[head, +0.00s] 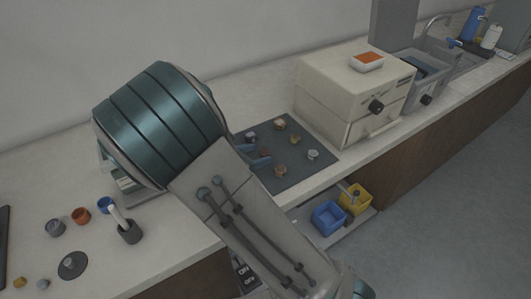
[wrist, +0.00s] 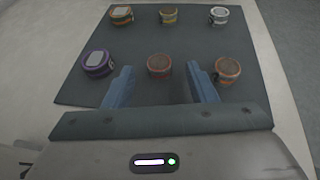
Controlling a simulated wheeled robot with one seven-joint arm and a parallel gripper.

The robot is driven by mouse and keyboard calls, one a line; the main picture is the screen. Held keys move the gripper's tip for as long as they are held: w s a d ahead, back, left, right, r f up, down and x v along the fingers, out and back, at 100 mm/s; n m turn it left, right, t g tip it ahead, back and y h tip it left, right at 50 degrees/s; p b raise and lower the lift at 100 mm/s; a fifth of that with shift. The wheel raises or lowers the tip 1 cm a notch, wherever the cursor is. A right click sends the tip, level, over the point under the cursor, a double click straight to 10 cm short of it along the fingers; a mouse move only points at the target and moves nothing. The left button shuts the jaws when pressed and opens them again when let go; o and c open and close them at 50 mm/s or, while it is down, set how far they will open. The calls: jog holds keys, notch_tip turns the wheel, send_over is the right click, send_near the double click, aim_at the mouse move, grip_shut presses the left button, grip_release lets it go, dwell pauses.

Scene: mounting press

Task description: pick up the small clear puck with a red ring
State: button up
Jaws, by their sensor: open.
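Several small round pucks stand in two rows on a dark mat (wrist: 190,42). In the wrist view, a puck with a reddish rim (wrist: 159,66) is in the middle of the near row, and a second reddish puck (wrist: 227,70) is to its right. I cannot tell for certain which has the clear body and red ring. My gripper (wrist: 160,72) is open and empty, its blue fingers on either side of the middle puck in the picture, apart from it. In the head view, my gripper (head: 256,156) is low beside the near row.
A purple-ringed puck (wrist: 98,64) is close left of the fingers. Orange-green (wrist: 121,15), yellow (wrist: 168,15) and whitish (wrist: 219,16) pucks form the far row.

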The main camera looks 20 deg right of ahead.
aim_at(264, 151)
jog(key=x, duration=0.3)
jog(key=shift+w, duration=0.15)
jog(key=c, duration=1)
jog(key=shift+c, duration=0.2)
jog(key=shift+r, duration=0.1)
jog(key=shift+r, duration=0.4)
notch_tip(264, 151, up, 4)
jog(key=shift+f, duration=0.2)
jog(key=s+d+r+p, duration=0.1)
jog(key=s+d+r, duration=0.5)
jog(key=s, duration=0.3)
jog(key=shift+s+d+r, duration=0.25)
jog(key=shift+s+d, duration=0.05)
